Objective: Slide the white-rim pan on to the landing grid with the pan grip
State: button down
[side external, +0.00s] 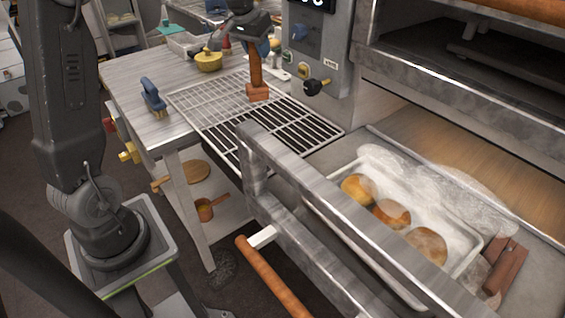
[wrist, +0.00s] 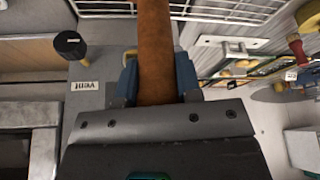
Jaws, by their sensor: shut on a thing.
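The white-rim pan (side external: 465,262) sits inside the open oven drawer at the right of the side view, with three browned turnovers (side external: 392,214) in it. The landing grid (side external: 205,99) is a wire rack lying on the worktop, left of the drawer. My gripper (side external: 257,44) is above the grid, shut on the brown handle of the pan grip (side external: 256,70). The grip hangs upright, its block-like foot at or just above the wires; I cannot tell if it touches. In the wrist view, my blue fingers (wrist: 157,78) clasp the brown handle (wrist: 155,40). The pan is well apart from the grip.
The metal drawer front (side external: 330,200) stands between grid and pan. A control panel with knobs (side external: 316,86) rises behind the grid. A brown piece (side external: 505,268) lies right of the pan.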

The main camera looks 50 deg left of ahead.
jog(key=s+d+r+m, duration=0.1)
jog(key=s+d, duration=0.1)
jog(key=d, duration=0.6)
jog(key=s+d+m+h, duration=0.1)
jog(key=s+d+m, duration=0.1)
jog(key=d, duration=0.5)
jog(key=shift+d+r, duration=0.4)
jog(key=w+d+f+n+y, duration=0.1)
jog(key=w+d+n, duration=0.2)
jog(key=d, duration=0.4)
jog(key=w+d+f+n+y, duration=0.1)
jog(key=w+d+n, duration=0.2)
jog(key=d, duration=0.3)
notch_tip(320, 180, down, 9)
jog(key=shift+g, duration=0.4)
dwell(0.3)
jog(key=shift+s, duration=0.1)
jog(key=shift+a, duration=0.15)
